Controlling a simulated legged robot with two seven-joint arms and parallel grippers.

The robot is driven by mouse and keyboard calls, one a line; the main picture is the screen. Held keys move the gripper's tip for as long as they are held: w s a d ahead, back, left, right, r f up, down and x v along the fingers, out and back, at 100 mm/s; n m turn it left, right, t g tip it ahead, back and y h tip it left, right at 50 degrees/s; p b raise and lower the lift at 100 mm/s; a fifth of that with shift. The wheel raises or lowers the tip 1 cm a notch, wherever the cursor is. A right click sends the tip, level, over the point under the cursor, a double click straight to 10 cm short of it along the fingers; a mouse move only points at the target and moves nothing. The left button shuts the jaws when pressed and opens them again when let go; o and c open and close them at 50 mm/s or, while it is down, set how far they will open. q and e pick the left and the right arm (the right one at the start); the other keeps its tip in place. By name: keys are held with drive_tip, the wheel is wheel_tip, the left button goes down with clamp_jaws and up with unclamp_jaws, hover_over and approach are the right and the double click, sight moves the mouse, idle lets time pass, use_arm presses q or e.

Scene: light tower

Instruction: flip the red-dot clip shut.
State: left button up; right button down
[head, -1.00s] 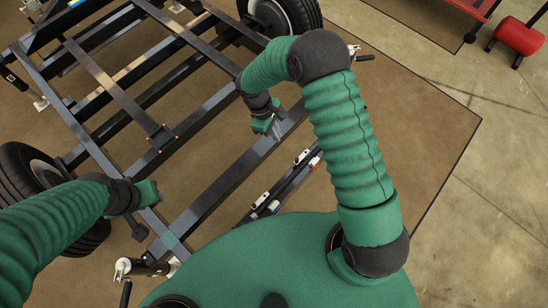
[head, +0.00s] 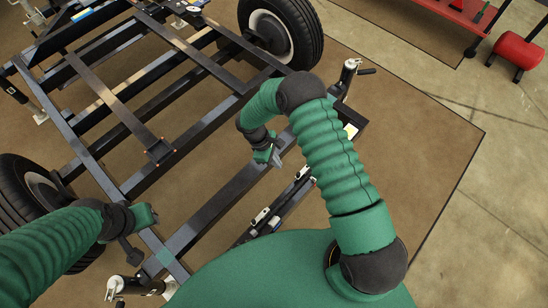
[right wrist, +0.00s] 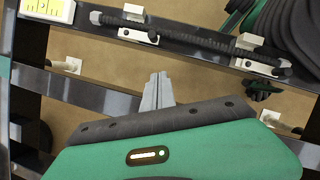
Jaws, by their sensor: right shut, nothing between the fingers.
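Small silver clips sit along a dark rail in front of my body; one clip (head: 260,217) is at the near end and another clip (head: 303,173) is farther up. In the right wrist view, a left clip (right wrist: 138,32) and a right clip (right wrist: 255,62) sit on the rail beside a black ribbed cable. No red dot shows clearly, so I cannot tell which clip bears it. My right gripper (head: 276,162) is shut and empty, apart from the clips; its fingertips (right wrist: 157,88) show below the rail. My left gripper (head: 145,216) hangs over the frame at left, its jaws unclear.
A dark trailer frame (head: 215,205) with crossbars fills the left and middle. A wheel (head: 285,35) stands at the top, another wheel (head: 25,190) at left. A jack (head: 348,75) stands upper right. The brown mat (head: 430,150) is clear at right.

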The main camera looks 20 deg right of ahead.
sight(303, 170)
drive_tip(key=s+d+f, duration=0.3)
drive_tip(key=d, duration=0.1)
drive_tip(key=shift+s+f, duration=0.15)
drive_tip(key=shift+s, duration=0.1)
